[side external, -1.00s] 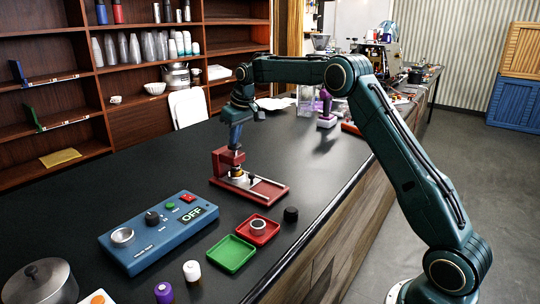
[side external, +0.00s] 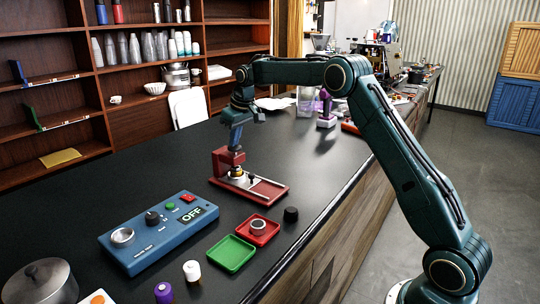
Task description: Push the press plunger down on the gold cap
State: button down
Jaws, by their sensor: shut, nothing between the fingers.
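The red press (side external: 219,163) stands on the black counter, with its base plate reaching toward the lower right. The gold cap (side external: 236,171) sits low in the press, and only a little of it shows. My gripper (side external: 235,148) is shut and points down over the top of the press, directly above the cap. The plunger is mostly hidden by the fingertips and the press head, so I cannot tell whether they touch.
A blue control box (side external: 158,231) reading OFF, a green tray (side external: 232,254), a red tray (side external: 258,229) holding a round part, and a black knob (side external: 290,214) lie nearer.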

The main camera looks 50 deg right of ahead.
jog(key=shift+r, duration=2.55)
notch_tip(320, 180, up, 3)
dwell(0.4)
